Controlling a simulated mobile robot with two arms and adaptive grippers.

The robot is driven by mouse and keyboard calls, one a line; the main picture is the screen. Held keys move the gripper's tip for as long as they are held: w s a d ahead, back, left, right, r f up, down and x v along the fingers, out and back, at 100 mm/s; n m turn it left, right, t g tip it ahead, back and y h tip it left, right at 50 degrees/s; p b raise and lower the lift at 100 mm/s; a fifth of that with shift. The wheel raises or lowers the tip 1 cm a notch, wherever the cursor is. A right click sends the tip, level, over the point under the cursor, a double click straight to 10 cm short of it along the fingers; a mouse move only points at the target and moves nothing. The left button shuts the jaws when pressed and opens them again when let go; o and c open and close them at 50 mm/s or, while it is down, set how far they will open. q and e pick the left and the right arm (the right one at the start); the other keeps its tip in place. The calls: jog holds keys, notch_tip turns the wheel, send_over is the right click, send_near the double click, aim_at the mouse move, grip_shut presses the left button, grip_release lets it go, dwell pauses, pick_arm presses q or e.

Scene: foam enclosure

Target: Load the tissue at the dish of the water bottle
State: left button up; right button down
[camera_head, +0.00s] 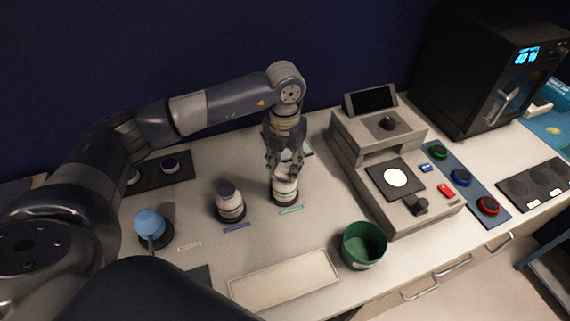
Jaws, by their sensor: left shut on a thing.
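My left gripper (285,168) reaches down from above, shut on the upper part of a white bottle (285,188). The bottle is upright in or just over a dark round holder, behind a small green label strip; the fingers hide its top. A second white bottle with a dark cap (230,203) stands upright to its left, behind a blue strip. A round blue object (150,224) sits in a dark holder farther left. I cannot make out which thing is the tissue, or which is its dish. My right gripper is not in view.
A green bowl (363,246) and an empty pale tray (285,282) lie in front. A grey instrument with a white disc (396,179) stands right of the bottles. Colored round items (461,177) on a blue strip and a black machine (490,65) are farther right.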

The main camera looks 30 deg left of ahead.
aim_at(286, 172)
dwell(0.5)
pick_arm(q)
jog(key=shift+r+p, duration=1.95)
jog(key=shift+r, duration=1.6)
jog(key=shift+f, duration=0.1)
jog(key=m, duration=0.2)
jog(key=s+d+m+b, duration=0.1)
jog(key=shift+s+f+m, duration=0.1)
jog(key=shift+f+m, duration=0.1)
jog(key=shift+m, duration=0.2)
jog(key=s+d+f+m+b, duration=0.1)
jog(key=s+m, duration=0.3)
jog(key=m, duration=0.7)
jog(key=s+d+f+m+b, duration=0.1)
jog(key=s+d+m+b, duration=0.1)
jog(key=m, duration=0.9)
jog(key=s+d+f+m+b, duration=0.1)
jog(key=s+m+b, duration=0.3)
jog(key=m, duration=0.6)
jog(key=shift+s+d+f+m, duration=0.4)
jog(key=shift+s, duration=0.85)
